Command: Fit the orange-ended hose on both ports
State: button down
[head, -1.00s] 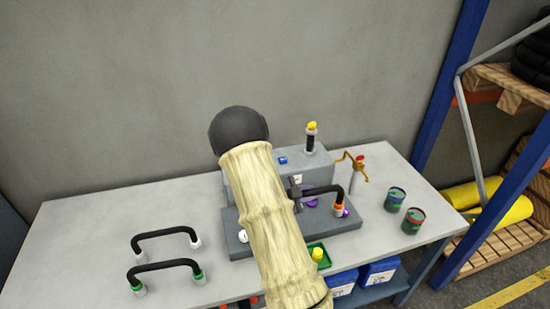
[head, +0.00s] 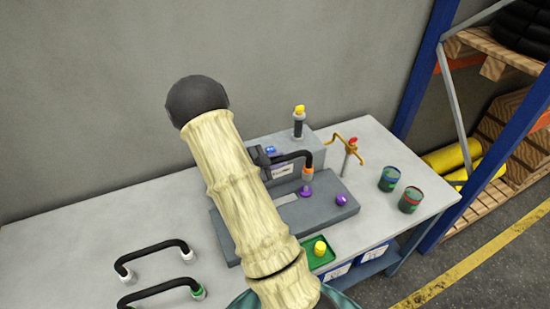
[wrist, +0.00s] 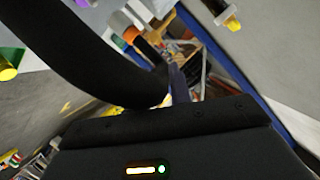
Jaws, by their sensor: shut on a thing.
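The black hose (head: 293,156) with an orange end (head: 307,173) is held by my gripper (head: 264,157), which is shut on it. Its visible end hangs just above a purple port (head: 305,191) on the dark grey base plate (head: 285,212), with what looks like a small gap. A second purple piece (head: 341,200) stands further right on the plate. My arm hides the hose's other end and the plate's left part. In the wrist view the hose (wrist: 85,65) curves large across the left, and an orange end (wrist: 121,22) shows near the top.
A green tray (head: 330,255) is in front. Two other hoses (head: 155,248) lie left.

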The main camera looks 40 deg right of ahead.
jog(key=f+b, duration=0.1)
jog(key=f, duration=0.1)
jog(key=f+b, duration=0.3)
jog(key=shift+s+f, duration=0.3)
jog(key=shift+f, duration=0.05)
dwell(0.3)
jog(key=shift+a, duration=0.2)
dwell(0.6)
jog(key=shift+f+b, duration=0.6)
jog(key=shift+b, duration=0.05)
dwell(1.0)
jog(key=c, duration=1.5)
grip_release()
jog(key=shift+c, duration=0.2)
jog(key=shift+a, duration=0.15)
